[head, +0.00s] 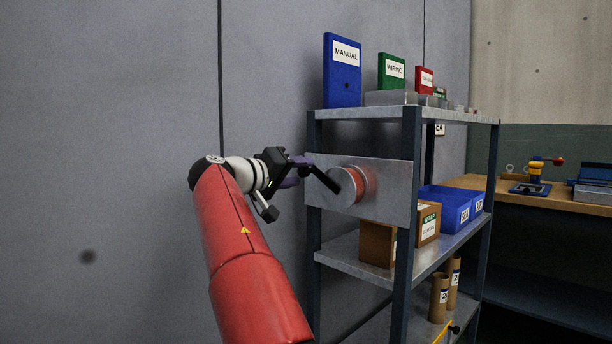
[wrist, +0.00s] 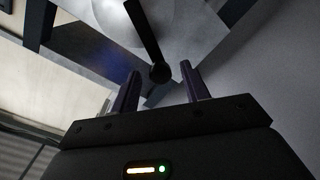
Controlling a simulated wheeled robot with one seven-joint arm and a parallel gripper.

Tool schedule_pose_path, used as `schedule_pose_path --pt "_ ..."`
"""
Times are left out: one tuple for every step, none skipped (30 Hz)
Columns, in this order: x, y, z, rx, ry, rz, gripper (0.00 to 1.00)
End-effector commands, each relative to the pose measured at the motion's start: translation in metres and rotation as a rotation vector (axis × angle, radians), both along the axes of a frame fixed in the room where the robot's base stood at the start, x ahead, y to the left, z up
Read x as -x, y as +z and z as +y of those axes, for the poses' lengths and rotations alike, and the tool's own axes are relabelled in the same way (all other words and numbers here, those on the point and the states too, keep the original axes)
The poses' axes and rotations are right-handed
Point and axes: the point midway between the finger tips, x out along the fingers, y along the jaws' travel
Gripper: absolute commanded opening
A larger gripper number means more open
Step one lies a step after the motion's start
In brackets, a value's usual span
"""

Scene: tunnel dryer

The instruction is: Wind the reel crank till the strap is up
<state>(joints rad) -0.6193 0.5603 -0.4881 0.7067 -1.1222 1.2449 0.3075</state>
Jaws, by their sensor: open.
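The reel (head: 345,186) is a grey disc on a metal plate fixed to the side of the shelf unit. An orange-red band, apparently the strap (head: 370,183), shows wound behind the disc; no hanging length can be made out. The black crank (head: 324,180) slants up and left from the reel's middle. In the wrist view the crank arm (wrist: 144,32) ends in a dark round knob (wrist: 160,72). My gripper (head: 303,166) is at the crank's outer end, its purple fingers open. In the wrist view the knob lies between my fingertips (wrist: 161,72), with gaps on both sides.
The shelf unit (head: 408,150) holds binders on top, brown boxes and blue bins (head: 450,204) in the middle, and cardboard tubes (head: 439,298) low down. A wooden workbench (head: 545,199) stands at the right. A grey wall panel (head: 110,150) is behind my arm.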

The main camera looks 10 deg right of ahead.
Motion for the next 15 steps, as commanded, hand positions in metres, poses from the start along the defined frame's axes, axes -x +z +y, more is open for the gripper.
schedule_pose_path --pt "0.006 -0.001 0.008 0.000 0.004 -0.001 0.46" --pt "0.009 0.000 0.012 0.000 0.003 -0.002 0.46" --pt "0.013 0.000 0.017 0.000 0.002 -0.001 0.46" --pt "0.015 0.000 0.020 0.000 0.003 -0.002 0.46" --pt "0.017 0.001 0.023 0.000 0.002 -0.001 0.46" --pt "0.020 0.001 0.026 -0.001 0.001 -0.001 0.46" --pt "0.022 0.001 0.028 -0.001 0.001 0.000 0.46" --pt "0.023 0.001 0.030 0.000 0.001 0.000 0.46" --pt "0.024 0.002 0.031 0.000 0.001 0.000 0.46" --pt "0.025 0.002 0.032 0.000 0.001 0.000 0.46" --pt "0.025 0.002 0.032 0.000 0.001 0.000 0.46" --pt "0.025 0.002 0.033 0.000 0.000 0.000 0.46" --pt "0.025 0.002 0.033 0.000 0.000 0.000 0.46" --pt "0.025 0.002 0.032 0.000 0.000 0.000 0.46" --pt "0.025 0.002 0.032 0.000 0.000 0.000 0.46"
